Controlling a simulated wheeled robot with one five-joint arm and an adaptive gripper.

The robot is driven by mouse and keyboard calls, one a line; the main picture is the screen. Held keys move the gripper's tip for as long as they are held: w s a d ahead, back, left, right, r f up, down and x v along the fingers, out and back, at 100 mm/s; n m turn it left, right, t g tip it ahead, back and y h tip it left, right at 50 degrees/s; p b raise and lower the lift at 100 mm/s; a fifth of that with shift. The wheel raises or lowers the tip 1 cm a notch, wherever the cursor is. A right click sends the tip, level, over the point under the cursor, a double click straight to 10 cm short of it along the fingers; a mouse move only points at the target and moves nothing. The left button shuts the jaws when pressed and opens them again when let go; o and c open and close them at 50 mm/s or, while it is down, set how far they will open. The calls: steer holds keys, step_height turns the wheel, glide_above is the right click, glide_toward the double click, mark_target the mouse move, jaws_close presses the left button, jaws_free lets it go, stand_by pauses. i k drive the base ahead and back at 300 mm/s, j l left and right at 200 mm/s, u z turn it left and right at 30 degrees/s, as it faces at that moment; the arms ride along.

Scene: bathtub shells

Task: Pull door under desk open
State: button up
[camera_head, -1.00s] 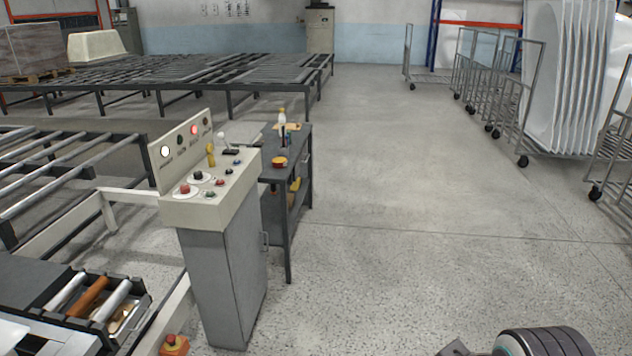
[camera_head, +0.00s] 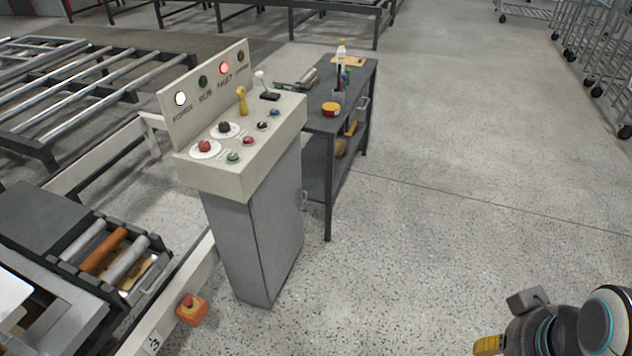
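The control desk (camera_head: 250,165) stands left of centre, with a slanted top of buttons over a grey cabinet (camera_head: 232,250). The cabinet's door (camera_head: 282,232) is on the side facing right and looks closed. A small handle (camera_head: 304,200) shows at its far edge. My arm is at the lower right corner, well apart from the door. A yellow, ridged part of my gripper (camera_head: 488,345) shows at the bottom edge. The rest of it is cut off or hidden, so I cannot tell whether it is open or shut.
A dark workbench (camera_head: 312,125) with a bottle and an orange tape roll stands just behind the desk. Floor right of the desk is clear.

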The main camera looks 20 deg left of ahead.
mark_target(278, 211)
steer(key=i, duration=3.45)
steer(key=i+u, duration=0.15)
steer(key=u, duration=0.2)
steer(key=i+u, duration=0.1)
steer(key=u, duration=0.25)
steer(key=i+l+u, duration=0.1)
steer(key=u, duration=5.1)
